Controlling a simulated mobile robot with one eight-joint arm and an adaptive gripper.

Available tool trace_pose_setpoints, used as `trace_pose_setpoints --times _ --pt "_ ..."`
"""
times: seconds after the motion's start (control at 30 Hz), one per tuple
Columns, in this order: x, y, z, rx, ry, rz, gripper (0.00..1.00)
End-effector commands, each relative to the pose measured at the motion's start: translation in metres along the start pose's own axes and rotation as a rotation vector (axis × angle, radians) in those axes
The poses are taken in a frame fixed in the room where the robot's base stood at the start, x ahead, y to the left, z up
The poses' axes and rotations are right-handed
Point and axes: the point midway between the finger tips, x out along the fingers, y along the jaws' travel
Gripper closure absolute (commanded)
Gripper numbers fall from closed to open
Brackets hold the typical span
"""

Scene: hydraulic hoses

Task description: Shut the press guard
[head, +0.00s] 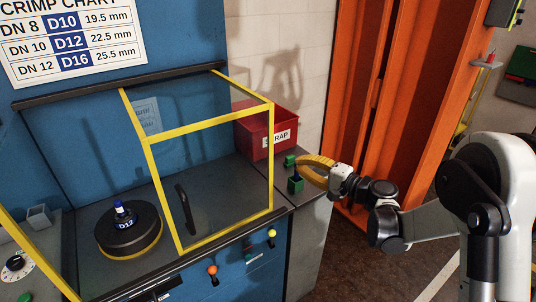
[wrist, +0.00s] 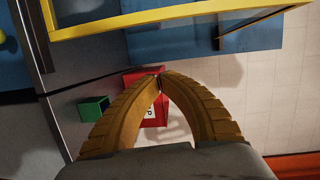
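The press guard (head: 210,130), a clear box with a yellow frame, stands to the right on the blue press bench. A black handle (head: 186,210) is on its front panel near the left edge. The round black press head with a D12 die (head: 127,236) lies uncovered to the left of the guard. My gripper (head: 304,162) is right of the guard, beside the bench end and apart from the guard and handle. In the wrist view its yellow fingers (wrist: 161,76) meet at the tips with nothing between them. A yellow guard bar (wrist: 170,20) crosses the top of that view.
A red scrap bin (head: 257,148) stands behind the guard's right side. Green blocks (head: 295,184) sit near my fingers. Orange (head: 213,270) and yellow (head: 271,235) knobs stick out from the bench front. An orange cabinet (head: 385,100) stands behind my arm.

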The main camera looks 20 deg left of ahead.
Motion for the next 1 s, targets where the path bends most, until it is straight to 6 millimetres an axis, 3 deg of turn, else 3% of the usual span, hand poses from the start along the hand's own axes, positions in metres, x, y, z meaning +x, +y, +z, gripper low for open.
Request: trace_pose_setpoints --times 0.37,0.77,1.0 --pt "0.030 0.011 -0.002 0.045 -0.011 -0.070 1.00" --pt "0.113 0.006 -0.002 0.044 -0.011 -0.069 1.00" --pt "0.117 0.003 0.030 0.044 -0.009 -0.069 1.00"
